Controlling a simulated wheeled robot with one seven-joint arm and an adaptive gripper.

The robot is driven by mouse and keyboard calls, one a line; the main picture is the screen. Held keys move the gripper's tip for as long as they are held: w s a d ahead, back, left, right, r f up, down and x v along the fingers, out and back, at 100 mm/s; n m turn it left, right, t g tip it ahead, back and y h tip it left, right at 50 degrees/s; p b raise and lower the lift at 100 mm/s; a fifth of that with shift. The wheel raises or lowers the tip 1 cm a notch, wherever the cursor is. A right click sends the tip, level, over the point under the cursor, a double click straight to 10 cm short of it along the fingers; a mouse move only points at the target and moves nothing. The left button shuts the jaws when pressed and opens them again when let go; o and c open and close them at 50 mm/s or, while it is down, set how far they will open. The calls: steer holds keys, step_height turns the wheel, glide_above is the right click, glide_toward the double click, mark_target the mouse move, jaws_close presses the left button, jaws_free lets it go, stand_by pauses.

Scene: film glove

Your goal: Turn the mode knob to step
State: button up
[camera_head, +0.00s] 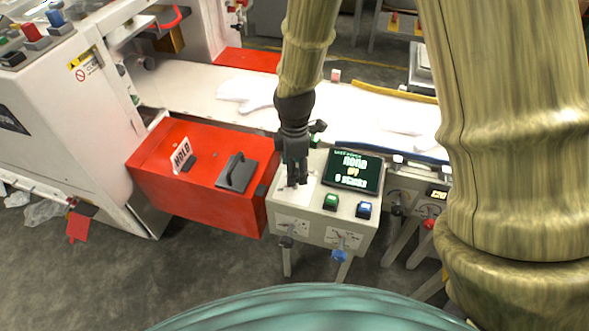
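A pale control box (315,215) stands near the middle of the head view. Its dark screen (355,171) shows small green, white and yellow text; the large lines look like "none" and "0 stacks". On its front face are a black knob (286,242) at the left and a blue knob (339,256) at the right, each below a white dial plate. I cannot read which one is the mode knob. My gripper (297,184) points down over the box's top left part, left of the screen. It hides the surface under it; contact and finger opening are unclear.
A green button (330,202) and a blue button (364,210) sit below the screen. A red box (200,180) with a "HOLD" sign (181,155) adjoins on the left. A second panel (408,195) stands right. A white conveyor (210,90) with pale gloves runs behind.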

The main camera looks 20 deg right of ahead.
steer(key=shift+f, duration=0.75)
steer(key=c, duration=1)
steer(key=shift+r+m+p, duration=0.15)
steer(key=shift+m+p, duration=0.7)
steer(key=shift+m, duration=0.25)
steer(key=m+p, duration=0.2)
steer(key=m, duration=0.1)
steer(key=shift+m, duration=0.3)
steer(key=m+p, duration=0.2)
steer(key=m, duration=0.3)
steer(key=shift+w+m, duration=0.1)
steer(key=shift+m, duration=0.3)
